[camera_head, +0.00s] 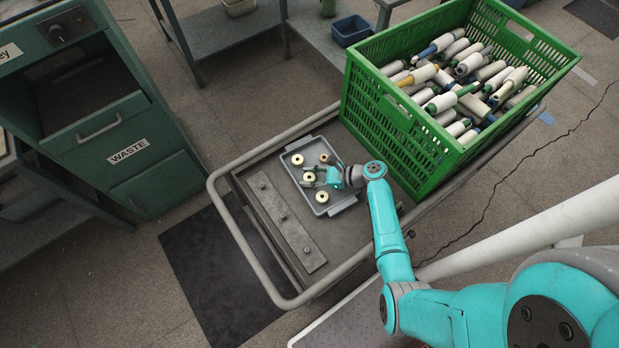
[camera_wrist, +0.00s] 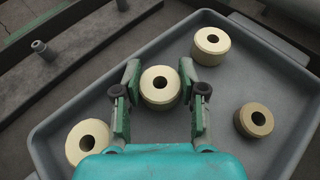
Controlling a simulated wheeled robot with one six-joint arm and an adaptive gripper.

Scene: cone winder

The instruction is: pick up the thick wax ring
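Several wax rings lie in a grey tray (camera_head: 345,203). In the wrist view a cream ring (camera_wrist: 160,97) that looks fairly tall stands between my gripper's fingers. My gripper (camera_wrist: 158,77) is open, with one finger on each side of this ring and a small gap at the left; contact at the right is unclear. Other cream rings lie at the upper right (camera_wrist: 212,50) and lower left (camera_wrist: 73,147). A darker, tan ring (camera_wrist: 243,123) lies at the right. In the head view my gripper (camera_head: 315,177) is low over the tray, partly hiding the middle ring.
The tray sits on a cart with a raised tube rail (camera_head: 240,243). A metal bar with pegs (camera_head: 287,222) lies left of the tray. A green crate (camera_head: 400,130) full of yarn cones stands close behind and right. A green waste cabinet (camera_head: 120,140) is at left.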

